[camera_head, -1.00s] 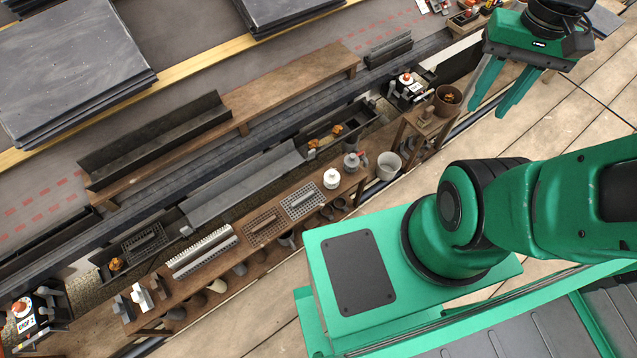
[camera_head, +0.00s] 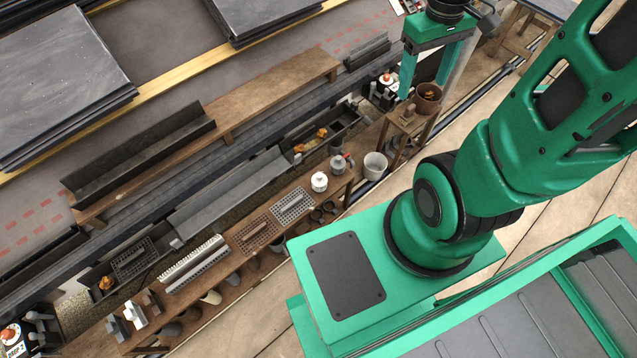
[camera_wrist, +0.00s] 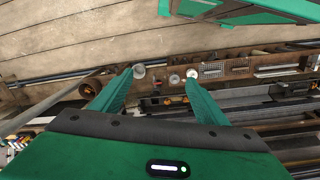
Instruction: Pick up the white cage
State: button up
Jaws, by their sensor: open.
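No thing is clearly recognisable as a white cage. The closest candidates are a small round white piece with a knob (camera_head: 319,181), a pale perforated tray (camera_head: 292,206) and a long white ridged piece (camera_head: 194,262), all on the low wooden bench. In the wrist view the round white piece (camera_wrist: 191,73) shows near the right fingertip, with the pale tray (camera_wrist: 210,70) beside it. My gripper (camera_head: 424,90) is open and empty, high over the bench's far right end, near a brown pot. Its spread fingers also show in the wrist view (camera_wrist: 160,76).
A brown perforated tray (camera_head: 256,234), a grey round piece (camera_head: 338,163) and small white and grey brackets share the bench. Gutters (camera_head: 230,190) run behind; dark slates (camera_head: 60,80) are stacked upper left.

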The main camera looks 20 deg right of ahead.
jog(key=w+a+f+n, duration=0.3)
jog(key=w+f+n, duration=0.4)
jog(key=w+f, duration=0.2)
jog(key=n, duration=1.6)
send_near(320, 181)
jog(key=shift+w+d+f+y, duration=0.4)
jog(key=shift+w+d+f, duration=0.15)
jog(key=shift+f, duration=0.05)
notch_tip(320, 181, down, 5)
jog(key=shift+s+f, duration=0.1)
jog(key=shift+f, duration=2.9)
jog(key=c, duration=1.1)
